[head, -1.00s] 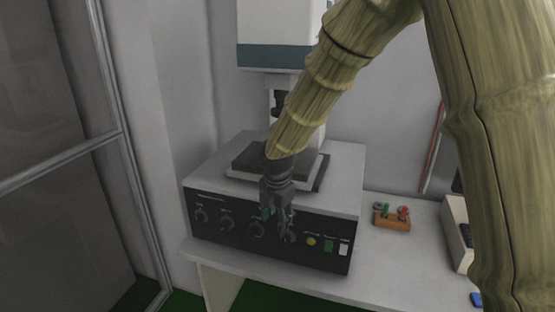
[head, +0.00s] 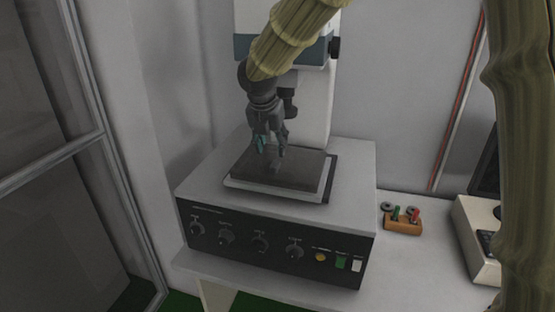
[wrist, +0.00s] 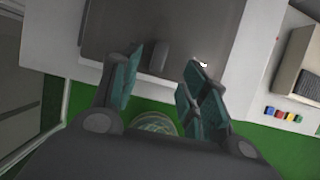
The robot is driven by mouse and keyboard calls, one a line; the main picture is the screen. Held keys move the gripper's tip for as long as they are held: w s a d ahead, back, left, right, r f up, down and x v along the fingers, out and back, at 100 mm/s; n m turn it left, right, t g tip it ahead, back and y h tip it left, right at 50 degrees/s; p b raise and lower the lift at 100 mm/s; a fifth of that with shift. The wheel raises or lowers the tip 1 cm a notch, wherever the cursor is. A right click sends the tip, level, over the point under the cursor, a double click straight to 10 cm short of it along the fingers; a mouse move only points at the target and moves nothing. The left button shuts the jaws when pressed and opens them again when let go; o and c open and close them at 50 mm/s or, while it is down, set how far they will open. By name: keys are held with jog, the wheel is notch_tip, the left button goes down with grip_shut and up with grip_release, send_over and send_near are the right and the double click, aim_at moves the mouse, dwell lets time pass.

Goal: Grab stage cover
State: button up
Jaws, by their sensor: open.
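The stage cover (head: 250,163) is a dark flat plate with a small upright handle (head: 276,166). It lies on the pale stage on top of a grey machine. In the wrist view the cover (wrist: 200,30) fills the top middle, and its handle (wrist: 158,55) stands between my fingers. My gripper (head: 270,146) is open, pointing down just above the cover. In the wrist view my gripper (wrist: 164,70) has teal pads on both sides of the handle's line, apart from it. I cannot tell the exact height of the fingertips over the plate.
The machine's black front panel (head: 270,243) carries knobs and buttons. A white column (head: 316,110) rises behind the stage. An orange-brown block (head: 403,226) and a pale box (head: 475,235) stand on the bench to the right. A glass door (head: 50,150) is at left.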

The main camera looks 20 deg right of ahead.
aim_at(276, 162)
jog(key=x, duration=0.4)
jog(key=shift+w+d+r, duration=0.15)
jog(key=shift+w+d, duration=0.1)
jog(key=shift+w, duration=0.05)
jog(key=shift+s+p, duration=0.2)
jog(key=shift+p, duration=0.4)
jog(key=x, duration=0.2)
jog(key=p+x, duration=0.1)
jog(key=x, duration=0.1)
jog(key=shift+w+a, duration=0.1)
jog(key=shift+w, duration=0.2)
jog(key=shift+s+f, duration=0.15)
jog(key=shift+f, duration=0.1)
grip_shut()
